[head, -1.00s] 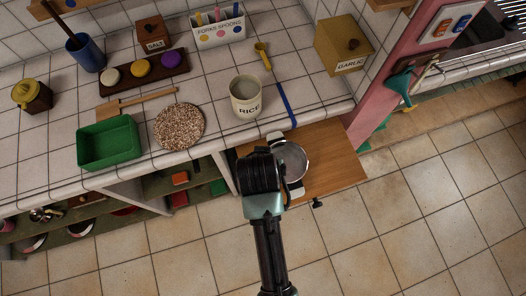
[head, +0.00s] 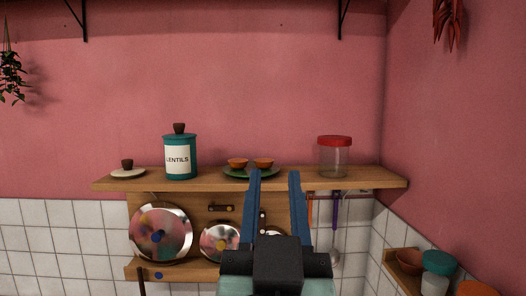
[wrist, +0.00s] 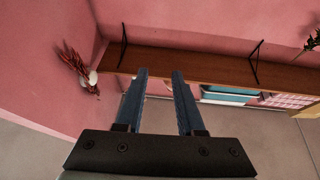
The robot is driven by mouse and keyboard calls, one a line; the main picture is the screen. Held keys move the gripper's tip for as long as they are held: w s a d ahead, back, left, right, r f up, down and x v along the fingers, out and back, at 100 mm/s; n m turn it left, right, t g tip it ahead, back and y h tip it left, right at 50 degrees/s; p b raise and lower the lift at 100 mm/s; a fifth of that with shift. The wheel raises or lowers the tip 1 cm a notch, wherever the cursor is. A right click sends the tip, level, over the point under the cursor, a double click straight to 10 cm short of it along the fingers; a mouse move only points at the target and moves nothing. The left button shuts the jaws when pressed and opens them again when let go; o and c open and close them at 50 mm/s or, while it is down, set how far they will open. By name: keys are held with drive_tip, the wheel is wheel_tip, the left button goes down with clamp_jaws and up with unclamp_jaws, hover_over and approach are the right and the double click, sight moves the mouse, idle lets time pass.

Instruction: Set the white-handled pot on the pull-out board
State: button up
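The white-handled pot and the pull-out board are not in view in either current frame. My gripper (head: 274,178) is raised in the head view, in front of the wall shelf. Its two blue fingers stand well apart and point upward, with nothing between them. The wrist view shows the same open, empty fingers of my gripper (wrist: 160,75).
A wooden shelf (head: 210,182) holds a lentils canister (head: 179,165), a green plate (head: 240,175) with orange bowls, and a red-lidded jar (head: 334,158). Lids (head: 160,232) hang below. Bowls and jars stand at lower right. Dried chillies (wrist: 73,62) hang in the wrist view.

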drive_tip(key=s+a+r+n+t, duration=0.1)
drive_tip(key=s+r+t, duration=0.3)
drive_tip(key=s+r, duration=0.4)
wheel_tip(320, 180, up, 3)
drive_tip(key=shift+a+f+y, duration=0.15)
drive_tip(key=shift+f+y, duration=0.05)
drive_tip(key=shift+y, duration=0.2)
wheel_tip(320, 180, down, 4)
drive_tip(key=b, duration=0.3)
drive_tip(key=shift+w+r, duration=0.1)
drive_tip(key=shift+r, duration=0.1)
